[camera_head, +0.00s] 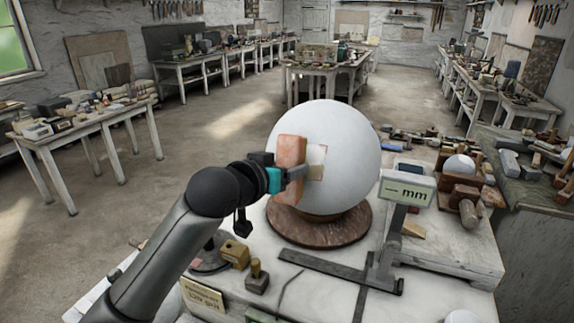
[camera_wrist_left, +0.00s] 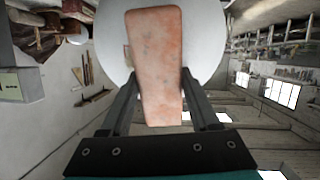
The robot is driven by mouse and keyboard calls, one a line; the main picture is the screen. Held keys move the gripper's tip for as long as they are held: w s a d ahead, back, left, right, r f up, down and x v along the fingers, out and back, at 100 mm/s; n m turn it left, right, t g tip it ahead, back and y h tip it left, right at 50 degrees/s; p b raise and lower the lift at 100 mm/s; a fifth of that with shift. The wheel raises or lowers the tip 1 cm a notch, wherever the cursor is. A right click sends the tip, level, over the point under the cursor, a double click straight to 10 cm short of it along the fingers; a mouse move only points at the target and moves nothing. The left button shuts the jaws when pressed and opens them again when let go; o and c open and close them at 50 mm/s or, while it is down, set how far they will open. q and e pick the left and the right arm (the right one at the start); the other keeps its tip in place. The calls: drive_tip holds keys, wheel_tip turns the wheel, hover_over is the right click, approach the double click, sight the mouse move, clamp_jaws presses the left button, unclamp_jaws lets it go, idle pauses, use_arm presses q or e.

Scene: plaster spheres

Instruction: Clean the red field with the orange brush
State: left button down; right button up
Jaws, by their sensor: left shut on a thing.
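A large white plaster sphere (camera_head: 345,130) rests on a round reddish-brown base (camera_head: 330,228) on the pale workbench. My left gripper (camera_head: 297,178) is shut on a flat orange-pink block, the likely orange brush (camera_head: 290,150), and holds it at the left front of the sphere. In the left wrist view the mottled face of the brush (camera_wrist_left: 156,50) shows between the two fingers, with the sphere (camera_wrist_left: 108,45) behind it. A cream patch (camera_head: 317,158) shows on the sphere just right of the brush. I cannot tell whether the brush touches the sphere. No red field is clearly visible.
A stand with an "mm" sign (camera_head: 407,190) stands close to the sphere's right. A dark metal square (camera_head: 320,266) lies in front. Small wooden blocks (camera_head: 235,254) sit near my left arm. Wooden pieces and a small sphere (camera_head: 459,164) crowd the right.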

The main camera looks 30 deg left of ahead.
use_arm(q)
drive_tip(key=shift+w+f, duration=0.15)
drive_tip(key=shift+w, duration=0.5)
idle(0.4)
drive_tip(key=shift+s+d+f, duration=0.1)
drive_tip(key=shift+s+f, duration=0.1)
drive_tip(key=shift+f, duration=0.35)
drive_tip(key=shift+s+f, duration=0.2)
drive_tip(key=shift+f, duration=0.3)
drive_tip(key=shift+r, duration=0.1)
